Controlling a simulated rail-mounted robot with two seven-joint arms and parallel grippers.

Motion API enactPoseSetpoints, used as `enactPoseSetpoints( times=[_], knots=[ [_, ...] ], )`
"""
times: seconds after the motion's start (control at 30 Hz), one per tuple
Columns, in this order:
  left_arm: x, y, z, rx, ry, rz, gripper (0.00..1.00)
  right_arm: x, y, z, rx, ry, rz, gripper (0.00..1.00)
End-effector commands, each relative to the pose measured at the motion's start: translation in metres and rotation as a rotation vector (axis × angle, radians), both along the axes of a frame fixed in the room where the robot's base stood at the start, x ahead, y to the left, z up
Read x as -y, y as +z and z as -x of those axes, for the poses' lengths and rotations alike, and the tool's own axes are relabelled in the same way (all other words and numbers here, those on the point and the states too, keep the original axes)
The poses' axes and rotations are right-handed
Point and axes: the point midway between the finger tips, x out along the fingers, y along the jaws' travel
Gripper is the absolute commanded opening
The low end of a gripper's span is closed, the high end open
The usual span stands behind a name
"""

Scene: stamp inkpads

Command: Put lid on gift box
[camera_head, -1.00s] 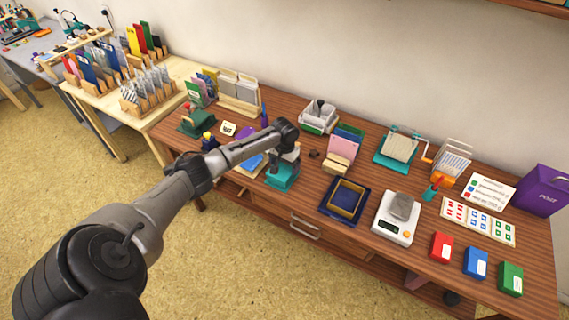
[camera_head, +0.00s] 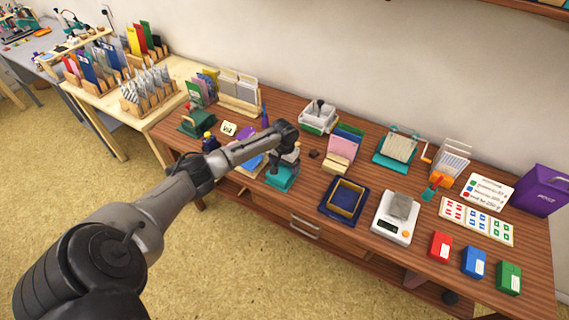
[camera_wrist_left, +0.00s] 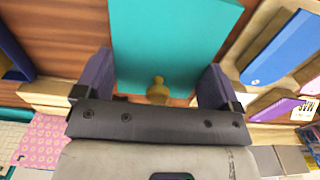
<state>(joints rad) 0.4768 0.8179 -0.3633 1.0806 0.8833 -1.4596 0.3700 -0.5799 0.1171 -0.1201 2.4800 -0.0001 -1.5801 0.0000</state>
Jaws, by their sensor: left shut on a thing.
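My left gripper (camera_head: 286,160) points down over the table, left of its middle. It is shut on a flat teal piece (camera_head: 281,178) that looks like the lid. A dark blue, open square box with a gold inner frame (camera_head: 332,208) sits just to the right of the gripper and may be the gift box; I cannot be sure. Whether the teal piece touches the table is unclear. My right gripper is out of view.
A white scale (camera_head: 390,230) with a grey block stands right of the blue box. A pink card holder (camera_head: 340,158) stands behind. Blue and purple items (camera_head: 251,165) lie just left of the gripper. Red, blue and green boxes (camera_head: 474,262) line the front right.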

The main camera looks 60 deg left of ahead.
Motion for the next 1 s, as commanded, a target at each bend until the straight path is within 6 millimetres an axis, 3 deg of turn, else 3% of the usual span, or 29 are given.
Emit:
enactPoseSetpoints(
  times=[0.33, 0.37, 0.47, 1.0],
  knots=[
    [0.0002, -0.0003, 0.0, 0.0, 0.0, 0.0, 0.66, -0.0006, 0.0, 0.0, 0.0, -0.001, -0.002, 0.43],
    [0.0002, -0.0003, 0.0, 0.0, 0.0, 0.0, 0.89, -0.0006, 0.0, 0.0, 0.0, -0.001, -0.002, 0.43],
    [0.0003, -0.0002, -0.0001, 0.0, 0.0, 0.0, 0.99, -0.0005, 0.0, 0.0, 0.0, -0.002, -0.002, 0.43],
    [0.0003, 0.0035, -0.0001, 0.0, 0.0, 0.001, 1.0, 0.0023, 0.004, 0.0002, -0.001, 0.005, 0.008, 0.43]
  ],
)
